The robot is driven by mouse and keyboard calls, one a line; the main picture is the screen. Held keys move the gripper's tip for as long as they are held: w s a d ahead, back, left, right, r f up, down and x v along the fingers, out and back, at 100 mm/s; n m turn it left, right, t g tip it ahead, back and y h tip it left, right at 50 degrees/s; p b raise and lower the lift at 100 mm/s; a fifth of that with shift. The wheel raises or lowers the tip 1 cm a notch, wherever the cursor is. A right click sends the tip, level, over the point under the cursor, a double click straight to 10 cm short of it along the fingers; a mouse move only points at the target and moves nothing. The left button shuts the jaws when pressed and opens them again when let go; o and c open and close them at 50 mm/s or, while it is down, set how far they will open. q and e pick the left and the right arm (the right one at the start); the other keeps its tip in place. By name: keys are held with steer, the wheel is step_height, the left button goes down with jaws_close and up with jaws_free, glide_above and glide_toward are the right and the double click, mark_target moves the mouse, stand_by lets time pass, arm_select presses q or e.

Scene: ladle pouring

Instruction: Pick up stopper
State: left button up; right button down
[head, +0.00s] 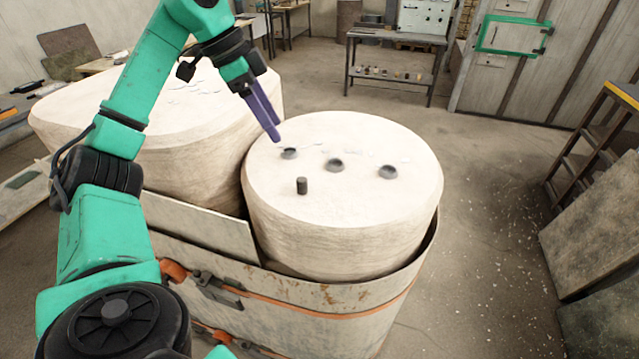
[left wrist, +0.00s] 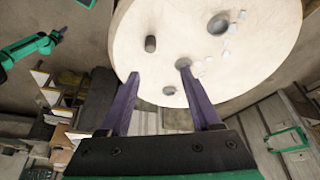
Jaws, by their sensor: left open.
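The stopper is a small dark grey cylinder (head: 302,186) standing upright on the pale round top of the drum-like block (head: 400,215). It also shows in the left wrist view (left wrist: 151,44), beyond the fingertips. My left gripper (head: 275,130) has purple fingers and is above the far left of the block's top, up and left of the stopper in the head view. In the left wrist view its fingers (left wrist: 159,72) are spread with nothing between them. My right gripper (left wrist: 58,33) is small at the upper left of the left wrist view; its jaws cannot be made out.
Three dark round holes (head: 334,165) lie in a row behind the stopper on the block's top. A second pale block (head: 190,135) stands close on the left. A metal casing (head: 300,310) with an orange strap wraps the block. Open floor (head: 490,230) lies to the right.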

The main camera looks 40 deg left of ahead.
arm_select(q)
steer(key=b, duration=0.2)
glide_toward(300, 179)
steer(key=f, duration=0.1)
steer(key=x, duration=0.3)
steer(key=p+x, duration=0.1)
steer(key=x, duration=0.3)
steer(key=shift+w+f, duration=0.1)
steer(key=shift+w, duration=0.15)
steer(key=shift+d+f, duration=0.2)
steer(key=shift+f, duration=0.15)
steer(key=shift+w+f, duration=0.1)
steer(key=c, duration=0.4)
jaws_close()
arm_select(e)
steer(key=s, duration=0.1)
steer(key=s+f, duration=0.1)
steer(key=s, duration=0.2)
steer(key=shift+d+f, duration=0.15)
steer(key=shift+f, duration=0.1)
